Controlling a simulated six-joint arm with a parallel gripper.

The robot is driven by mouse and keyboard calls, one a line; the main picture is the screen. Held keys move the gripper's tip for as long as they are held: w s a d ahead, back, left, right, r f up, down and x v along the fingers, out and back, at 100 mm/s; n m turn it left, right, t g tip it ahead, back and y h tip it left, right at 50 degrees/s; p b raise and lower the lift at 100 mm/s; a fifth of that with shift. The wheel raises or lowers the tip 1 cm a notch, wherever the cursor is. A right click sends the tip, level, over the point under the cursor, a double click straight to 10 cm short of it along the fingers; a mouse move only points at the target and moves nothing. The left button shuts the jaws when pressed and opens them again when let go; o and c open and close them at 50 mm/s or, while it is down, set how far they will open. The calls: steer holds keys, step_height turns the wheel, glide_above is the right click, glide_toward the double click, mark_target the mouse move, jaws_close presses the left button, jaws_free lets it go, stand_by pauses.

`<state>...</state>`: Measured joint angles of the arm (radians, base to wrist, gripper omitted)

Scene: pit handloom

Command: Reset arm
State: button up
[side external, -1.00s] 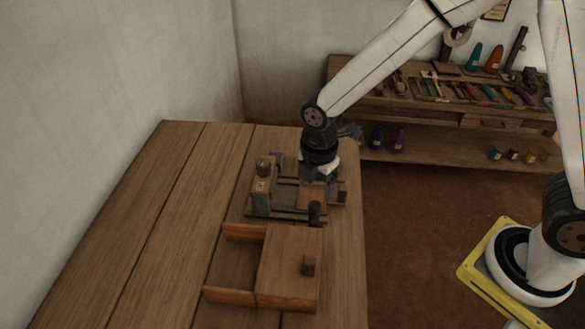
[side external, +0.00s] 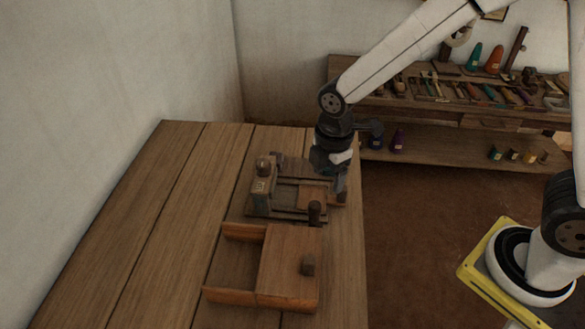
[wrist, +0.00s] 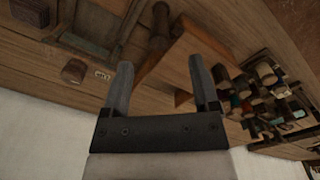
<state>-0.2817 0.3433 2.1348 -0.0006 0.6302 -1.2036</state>
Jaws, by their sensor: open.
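My gripper (side external: 333,176) is above the right end of a small wooden loom-like fixture (side external: 262,203) on the table. In the wrist view its two grey fingers (wrist: 160,72) stand apart with nothing between them. The side view does not clearly show whether the fingertips touch the fixture. The fixture has a rounded knob, a labelled block and a dark upright peg (side external: 315,213); its right part is partly hidden by my gripper.
A wooden box (side external: 288,270) with a knobbed lid and an open left side stands in front of the fixture on the plank table (side external: 160,215). A shelf bench (side external: 450,150) with tools and bottles stands behind. The table's left side is clear.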

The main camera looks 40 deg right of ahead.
steer(key=s+d+m+t, duration=0.1)
steer(key=s+d+m, duration=0.3)
steer(key=m, duration=0.4)
steer(key=s+d+r+m+t, duration=0.1)
steer(key=s+d+m, duration=0.2)
steer(key=d+m, duration=0.3)
steer(key=shift+s+d+r+m, duration=0.2)
steer(key=shift+s+m, duration=0.2)
steer(key=shift+m, duration=1.1)
